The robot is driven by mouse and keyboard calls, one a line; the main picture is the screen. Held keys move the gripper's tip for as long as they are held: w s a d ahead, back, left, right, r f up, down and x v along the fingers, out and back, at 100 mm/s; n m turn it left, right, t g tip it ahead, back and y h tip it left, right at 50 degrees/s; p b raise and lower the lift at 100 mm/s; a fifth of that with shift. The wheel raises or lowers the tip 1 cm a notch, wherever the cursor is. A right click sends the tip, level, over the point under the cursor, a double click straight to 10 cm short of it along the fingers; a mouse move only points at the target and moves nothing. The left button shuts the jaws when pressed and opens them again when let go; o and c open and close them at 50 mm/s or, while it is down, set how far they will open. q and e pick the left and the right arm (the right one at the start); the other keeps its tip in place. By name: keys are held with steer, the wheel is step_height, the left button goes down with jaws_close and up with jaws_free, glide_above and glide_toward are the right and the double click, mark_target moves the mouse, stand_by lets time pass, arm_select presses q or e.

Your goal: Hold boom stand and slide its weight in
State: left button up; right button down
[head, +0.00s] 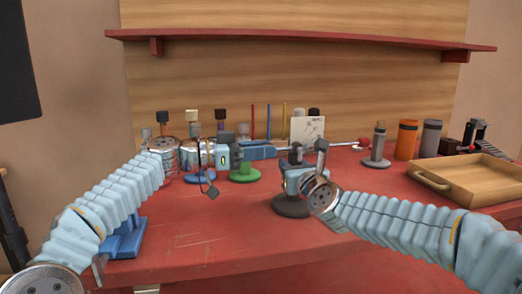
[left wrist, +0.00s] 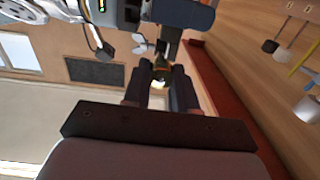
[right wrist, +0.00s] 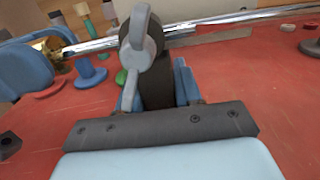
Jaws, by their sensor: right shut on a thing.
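The boom stand has a round dark base (head: 292,208) on the red table, an upright post, and a chrome boom (right wrist: 215,22) crossing its clamp (right wrist: 141,40). My right gripper (head: 299,181) is shut on the dark post (right wrist: 156,82), just below the clamp. A brass-coloured weight (right wrist: 50,46) is at the boom's left end in the right wrist view. My left gripper (head: 268,152) is at that end, with its fingers on either side of the brass piece. In the left wrist view the fingers (left wrist: 160,88) are apart; firm contact is not clear.
Stands with a green base (head: 244,176) and a blue base (head: 200,177) are close to my left gripper. A wooden tray (head: 470,180), an orange cylinder (head: 406,139) and a grey cylinder (head: 431,138) are at right.

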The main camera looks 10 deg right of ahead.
arm_select(q)
jaws_close()
steer(key=shift+w+d, duration=0.1)
steer(key=shift+d, duration=1.2)
arm_select(e)
steer(key=shift+a, duration=0.1)
arm_select(q)
steer(key=o, duration=0.7)
jaws_free()
